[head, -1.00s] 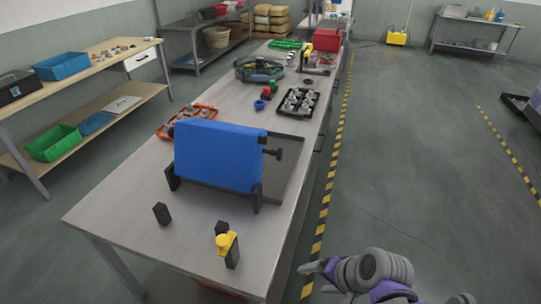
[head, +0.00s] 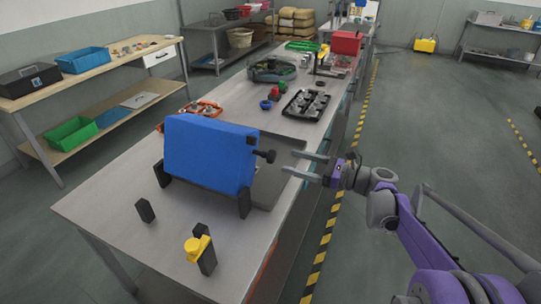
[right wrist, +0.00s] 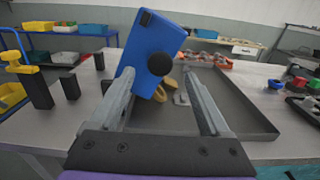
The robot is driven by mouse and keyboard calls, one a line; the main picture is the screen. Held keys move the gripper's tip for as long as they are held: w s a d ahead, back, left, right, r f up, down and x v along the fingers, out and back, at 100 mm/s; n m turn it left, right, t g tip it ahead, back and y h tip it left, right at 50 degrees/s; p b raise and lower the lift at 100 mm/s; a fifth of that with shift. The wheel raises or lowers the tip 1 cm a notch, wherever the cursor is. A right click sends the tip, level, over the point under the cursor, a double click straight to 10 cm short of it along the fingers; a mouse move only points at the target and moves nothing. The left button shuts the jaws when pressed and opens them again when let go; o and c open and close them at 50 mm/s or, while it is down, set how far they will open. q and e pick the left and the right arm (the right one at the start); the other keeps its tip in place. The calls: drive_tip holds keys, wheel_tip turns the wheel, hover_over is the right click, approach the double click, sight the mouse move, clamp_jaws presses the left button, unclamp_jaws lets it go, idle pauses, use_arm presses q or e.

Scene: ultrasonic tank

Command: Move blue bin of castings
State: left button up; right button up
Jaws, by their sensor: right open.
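A large blue bin (head: 208,152) sits tilted between black supports on the near part of the long metal table, its outer wall towards me. A black knob (head: 266,156) sticks out from its right side. The bin also shows in the right wrist view (right wrist: 150,45), with the knob (right wrist: 159,64) just beyond my fingers. Yellowish pieces (right wrist: 163,88), perhaps castings, show below it by a grey tray (right wrist: 235,112). My right gripper (head: 304,166) is open and empty, to the right of the knob and apart from it. My left gripper is out of view.
A yellow-topped black post (head: 202,250) and a black block (head: 145,210) stand at the table's near end. Another blue bin (head: 83,60) stands on the left bench.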

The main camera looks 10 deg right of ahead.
sight(274, 156)
drive_tip(key=x, duration=0.7)
drive_tip(key=shift+w+a, duration=0.2)
clamp_jaws()
